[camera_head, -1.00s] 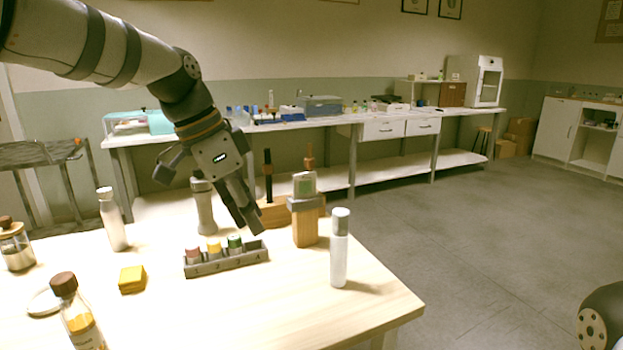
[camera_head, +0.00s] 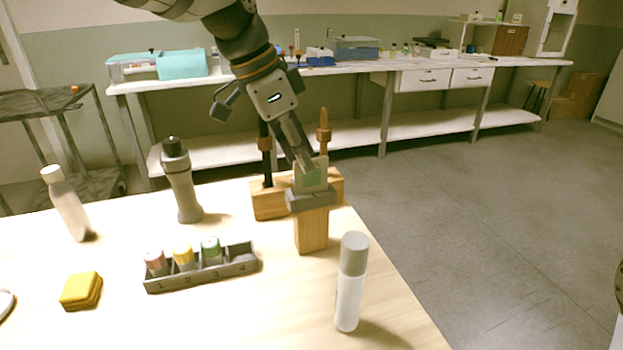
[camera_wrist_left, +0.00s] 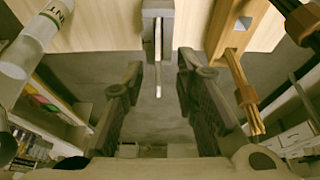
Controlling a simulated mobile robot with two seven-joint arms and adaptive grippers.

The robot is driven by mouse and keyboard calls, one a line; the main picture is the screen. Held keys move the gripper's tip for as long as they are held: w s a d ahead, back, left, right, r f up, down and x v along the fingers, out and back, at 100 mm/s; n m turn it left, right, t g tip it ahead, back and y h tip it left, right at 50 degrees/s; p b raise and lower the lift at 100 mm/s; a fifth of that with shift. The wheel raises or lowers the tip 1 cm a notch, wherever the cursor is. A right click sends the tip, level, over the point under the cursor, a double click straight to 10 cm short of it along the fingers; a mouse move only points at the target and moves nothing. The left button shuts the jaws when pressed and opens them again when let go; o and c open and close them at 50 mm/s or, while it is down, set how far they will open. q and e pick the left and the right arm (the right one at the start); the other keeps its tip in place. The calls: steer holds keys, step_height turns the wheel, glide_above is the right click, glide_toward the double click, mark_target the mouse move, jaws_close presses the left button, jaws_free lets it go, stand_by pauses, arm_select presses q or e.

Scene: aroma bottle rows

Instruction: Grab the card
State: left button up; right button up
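The card (camera_head: 313,178) is a small pale grey piece with a greenish face. It stands upright in a grey holder (camera_head: 312,199) on a wooden block (camera_head: 312,232). My left gripper (camera_head: 304,162) comes down from above and overlaps the card's upper part in the head view. In the left wrist view, the card (camera_wrist_left: 158,40) shows edge-on as a thin pale strip, with the grey holder (camera_wrist_left: 158,9) behind it. My left gripper (camera_wrist_left: 160,75) is open there, one finger on each side of the strip, with gaps. My right gripper is not in view.
Left are a numbered tray (camera_head: 205,275) with small vials, a grey grinder-like bottle (camera_head: 181,182), a white bottle (camera_head: 66,205) and yellow block (camera_head: 81,290).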

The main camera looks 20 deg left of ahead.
mark_target(311, 181)
arm_select(q)
steer(key=x, duration=0.4)
steer(key=shift+d, duration=0.2)
steer(key=shift+r, duration=0.1)
jaws_close()
